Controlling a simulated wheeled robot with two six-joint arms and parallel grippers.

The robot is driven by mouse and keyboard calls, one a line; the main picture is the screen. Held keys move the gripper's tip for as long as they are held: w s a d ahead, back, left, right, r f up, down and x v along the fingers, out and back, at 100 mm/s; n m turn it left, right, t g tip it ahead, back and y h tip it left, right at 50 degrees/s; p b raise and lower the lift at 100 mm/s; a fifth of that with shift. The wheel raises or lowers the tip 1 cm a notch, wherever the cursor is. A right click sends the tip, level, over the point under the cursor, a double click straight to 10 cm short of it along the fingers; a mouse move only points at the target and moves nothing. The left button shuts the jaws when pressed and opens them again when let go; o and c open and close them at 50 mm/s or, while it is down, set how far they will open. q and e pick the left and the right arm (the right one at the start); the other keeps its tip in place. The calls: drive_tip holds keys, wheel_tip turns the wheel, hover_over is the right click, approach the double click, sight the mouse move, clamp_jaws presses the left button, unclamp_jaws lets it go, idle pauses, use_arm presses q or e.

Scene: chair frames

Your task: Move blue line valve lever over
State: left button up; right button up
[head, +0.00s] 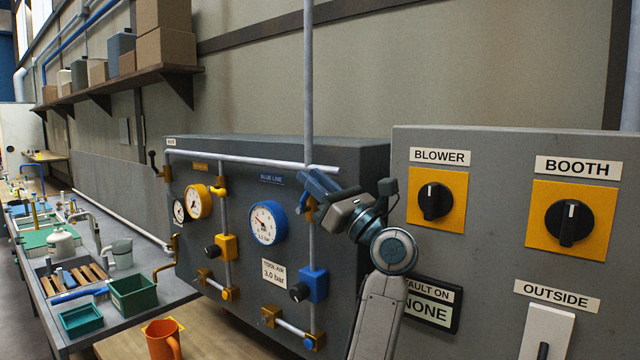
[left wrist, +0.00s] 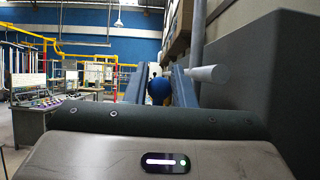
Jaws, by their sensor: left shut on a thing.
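The blue line gauge (head: 267,223) is on the grey panel, under a "BLUE LINE" label (head: 271,180). Right of it, a brass valve (head: 311,210) sits on the blue line's vertical pipe (head: 313,240). My left gripper (head: 314,188) is at this valve, just below the pale top pipe, and is shut on the valve lever. The gripper's fingers hide the lever in the head view. In the left wrist view a round blue thing (left wrist: 159,90) shows between the fingers; I cannot tell whether it is the gauge. My right gripper is not in view.
The pale top pipe (head: 250,158) runs close above the gripper; its end (left wrist: 212,74) shows beside the fingers in the left wrist view. The box with the BLOWER switch (head: 435,201) stands close to the right of my arm. An orange mug (head: 162,340) stands below left.

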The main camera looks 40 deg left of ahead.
use_arm(q)
drive_tip(key=shift+a+r, duration=0.1)
drive_tip(key=shift+a+r, duration=0.3)
drive_tip(key=shift+a, duration=0.2)
drive_tip(key=shift+w+a+r+p, duration=0.1)
drive_tip(key=shift+a+p, duration=0.25)
drive_tip(key=shift+a, duration=0.15)
drive_tip(key=shift+a+r, duration=0.2)
drive_tip(key=shift+a, duration=0.25)
drive_tip(key=shift+w+a, duration=0.1)
drive_tip(key=shift+a, duration=0.55)
